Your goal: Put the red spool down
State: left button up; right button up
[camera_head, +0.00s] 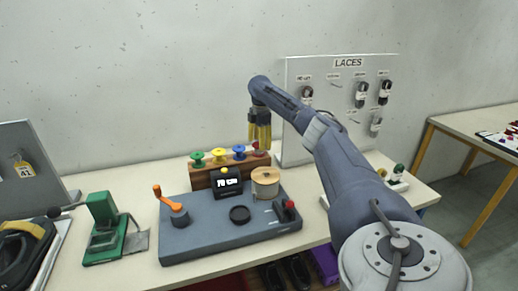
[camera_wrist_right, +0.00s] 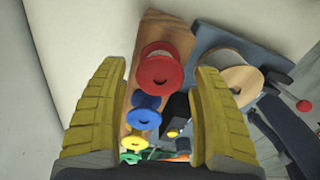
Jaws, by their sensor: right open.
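The red spool (camera_head: 257,152) sits at the right end of the brown wooden rack (camera_head: 205,181), in a row with the blue, yellow and green spools. In the right wrist view the red spool (camera_wrist_right: 160,76) shows on the rack between my yellow fingers, with a gap on both sides. My right gripper (camera_head: 261,142) is open, pointing down just over the red spool, and partly covers it in the head view. My left gripper is not in view.
A grey station (camera_head: 225,232) with an orange crank (camera_head: 171,201), a display (camera_head: 228,181) and a wooden spool (camera_head: 265,181) stands in front of the rack. The LACES board (camera_head: 325,100) stands behind to the right. A green tool (camera_head: 105,230) is at left.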

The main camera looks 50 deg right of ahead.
notch_tip(320, 180, up, 9)
jog(key=shift+d+r, duration=0.15)
dwell(0.4)
